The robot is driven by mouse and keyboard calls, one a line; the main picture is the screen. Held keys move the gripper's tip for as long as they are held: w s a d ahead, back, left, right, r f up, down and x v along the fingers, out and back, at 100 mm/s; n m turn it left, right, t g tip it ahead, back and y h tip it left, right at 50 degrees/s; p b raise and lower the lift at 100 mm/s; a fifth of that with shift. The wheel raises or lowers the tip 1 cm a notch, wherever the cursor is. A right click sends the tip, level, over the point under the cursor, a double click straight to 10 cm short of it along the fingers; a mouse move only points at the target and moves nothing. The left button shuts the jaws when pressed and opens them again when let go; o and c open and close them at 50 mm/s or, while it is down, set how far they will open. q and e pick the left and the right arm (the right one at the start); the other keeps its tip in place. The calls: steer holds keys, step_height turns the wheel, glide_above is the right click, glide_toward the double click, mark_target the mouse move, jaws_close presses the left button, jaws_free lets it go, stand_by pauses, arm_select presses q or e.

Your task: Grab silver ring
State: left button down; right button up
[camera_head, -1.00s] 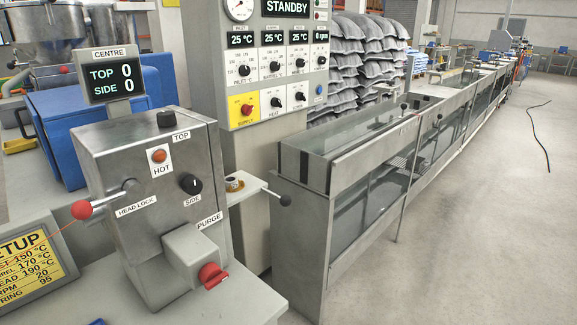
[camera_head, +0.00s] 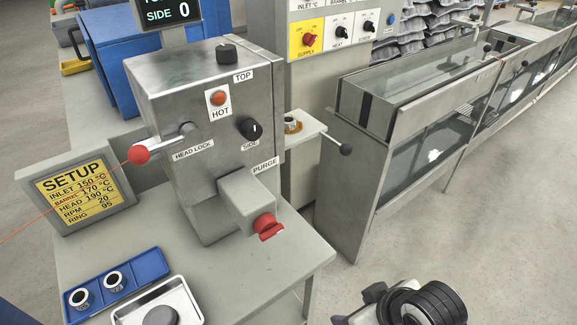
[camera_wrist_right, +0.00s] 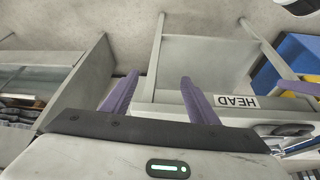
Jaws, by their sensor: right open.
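Two silver rings stand in the blue tray on the grey table at the lower left of the head view. One ring (camera_head: 79,297) is at the left and the other (camera_head: 114,280) is to its right. Small markings show on their sides, too small to read surely. My right gripper (camera_head: 352,308) comes in at the lower right edge, well right of the rings and off the table. The right wrist view shows its two purple fingers (camera_wrist_right: 158,88) spread apart with nothing between them. My left gripper is not in view.
A metal tray (camera_head: 190,297) holding a dark disc lies right of the blue tray (camera_head: 72,317). The metal machine head (camera_head: 165,85) with red and black knobs stands behind. A setup sign (camera_head: 75,222) is at left. Open floor lies right of the table.

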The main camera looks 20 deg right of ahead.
steer(key=w+r+t, duration=0.1)
steer(key=w+r, duration=0.1)
steer(key=w, duration=0.3)
steer(key=w+r+t+y, duration=0.1)
steer(key=w+r, duration=0.1)
steer(key=w, duration=0.3)
steer(key=w+r+n+t, duration=0.1)
steer(key=w, duration=0.5)
steer(key=shift+w+a+r+y, duration=0.1)
steer(key=shift+a+r+y, duration=0.1)
steer(key=shift+r+y, duration=0.15)
steer(key=w+d+r+t, duration=0.1)
steer(key=w+r+t, duration=0.1)
steer(key=w+r, duration=0.7)
steer(key=t+y, duration=0.2)
glide_toward(288, 119)
steer(key=shift+x, duration=4.1)
steer(key=shift+c, duration=0.2)
steer(key=c, duration=1.1)
steer(key=shift+c, duration=0.7)
